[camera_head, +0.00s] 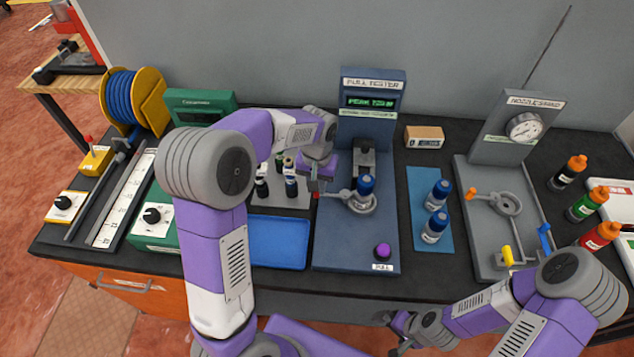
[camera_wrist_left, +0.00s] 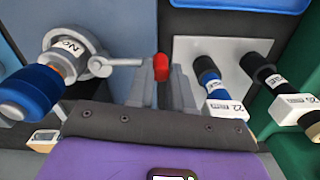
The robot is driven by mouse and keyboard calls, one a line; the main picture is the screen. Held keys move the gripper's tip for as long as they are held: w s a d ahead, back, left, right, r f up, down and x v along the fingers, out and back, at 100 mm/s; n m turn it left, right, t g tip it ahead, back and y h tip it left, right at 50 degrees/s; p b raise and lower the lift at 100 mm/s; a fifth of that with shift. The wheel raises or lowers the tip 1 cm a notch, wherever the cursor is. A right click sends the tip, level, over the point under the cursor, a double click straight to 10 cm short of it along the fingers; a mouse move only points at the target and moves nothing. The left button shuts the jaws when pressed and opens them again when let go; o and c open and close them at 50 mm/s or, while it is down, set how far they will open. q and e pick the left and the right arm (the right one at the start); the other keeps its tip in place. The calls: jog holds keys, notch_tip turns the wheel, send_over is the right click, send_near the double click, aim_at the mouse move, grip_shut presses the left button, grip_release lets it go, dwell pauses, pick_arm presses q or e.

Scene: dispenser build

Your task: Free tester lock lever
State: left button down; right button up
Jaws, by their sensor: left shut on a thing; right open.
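The blue-grey pull tester (camera_head: 372,95) stands in the middle of the bench. Its ring clamp (camera_head: 358,203) holds a blue-capped bottle (camera_head: 366,187). The lock lever (camera_wrist_left: 125,62) sticks out from the side of the clamp and ends in a red tip (camera_wrist_left: 161,67). My left gripper (camera_head: 317,188) is at that tip, and its fingers (camera_wrist_left: 162,85) are shut on the lever end in the left wrist view. The blue cap (camera_wrist_left: 30,92) also shows there. My right gripper (camera_head: 396,335) is open and empty in front of the bench, low in the head view.
Two blue-capped bottles (camera_head: 434,227) stand on a blue mat to the right, before the nozzle board (camera_head: 500,210).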

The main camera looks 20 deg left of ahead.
pick_arm(q)
jog(key=c, duration=1)
grip_release()
notch_tip(320, 180, up, 8)
jog(key=shift+f+p, duration=0.2)
jog(key=shift+p, duration=0.75)
